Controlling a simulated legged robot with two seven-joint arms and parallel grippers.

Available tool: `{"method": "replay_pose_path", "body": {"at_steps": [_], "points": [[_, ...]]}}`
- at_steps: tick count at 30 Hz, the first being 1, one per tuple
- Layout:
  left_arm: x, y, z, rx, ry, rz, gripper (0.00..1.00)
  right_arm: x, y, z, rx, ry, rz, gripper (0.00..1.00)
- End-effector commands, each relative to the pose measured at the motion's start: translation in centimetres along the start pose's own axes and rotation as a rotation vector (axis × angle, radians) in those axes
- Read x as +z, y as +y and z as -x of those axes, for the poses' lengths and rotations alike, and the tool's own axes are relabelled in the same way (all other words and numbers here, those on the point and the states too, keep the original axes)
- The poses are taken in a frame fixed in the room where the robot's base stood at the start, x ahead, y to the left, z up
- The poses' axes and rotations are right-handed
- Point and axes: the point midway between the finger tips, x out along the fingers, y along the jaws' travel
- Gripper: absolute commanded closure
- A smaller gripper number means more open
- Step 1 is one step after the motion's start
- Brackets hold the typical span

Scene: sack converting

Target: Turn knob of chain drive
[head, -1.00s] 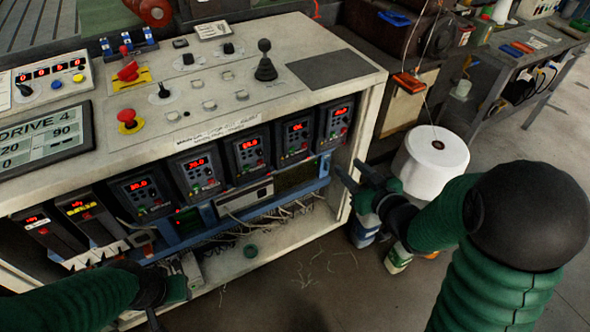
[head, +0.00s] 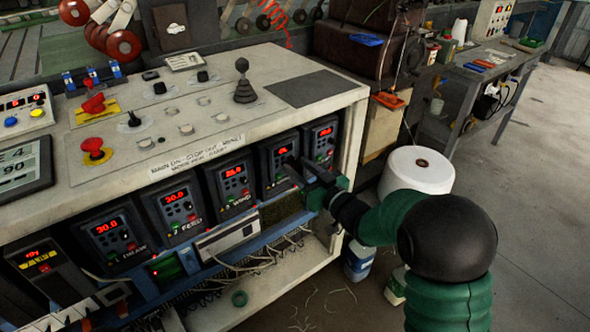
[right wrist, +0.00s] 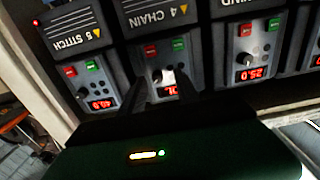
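The chain drive (head: 268,178) is a dark box with a red display, in the row under the console top. In the right wrist view, upside down, it is labelled "4 CHAIN" (right wrist: 172,15). Its small knob (right wrist: 157,75) shows there near a bright white patch, between my fingertips; I cannot tell if they touch it. My right gripper (head: 300,170) is open in front of this drive and hides part of its lower face; its two dark fingers (right wrist: 164,84) stand apart.
Neighbouring drives stand close by: the stitch drive (head: 320,135) to the right and the wind drive (head: 233,185) to the left. The cream console top (head: 215,140) with a joystick (head: 243,85) overhangs them. A white roll (head: 418,172) stands on the right. Loose wires hang below the drives.

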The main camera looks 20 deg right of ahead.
Motion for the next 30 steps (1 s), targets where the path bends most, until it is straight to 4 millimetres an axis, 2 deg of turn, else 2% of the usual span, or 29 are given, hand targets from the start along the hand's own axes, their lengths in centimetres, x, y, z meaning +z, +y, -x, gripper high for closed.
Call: {"method": "replay_pose_path", "body": {"at_steps": [4,12,21,30], "points": [[0.1,0.0,-0.4,0.0,0.0,-0.001,0.64,0.1,0.0,-1.5,0.001,-0.001,0.001,0.61],[0.1,0.0,-0.4,0.0,0.0,-0.001,0.64,-0.1,-0.2,-1.8,0.001,-0.001,0.003,0.61],[0.1,0.0,-0.4,0.0,0.0,-0.001,0.64,-0.1,-0.1,-1.7,0.001,-0.001,0.002,1.0],[0.1,0.0,-0.4,0.0,0.0,-0.001,0.64,0.0,0.0,-1.6,0.003,-0.003,0.003,1.0]]}}
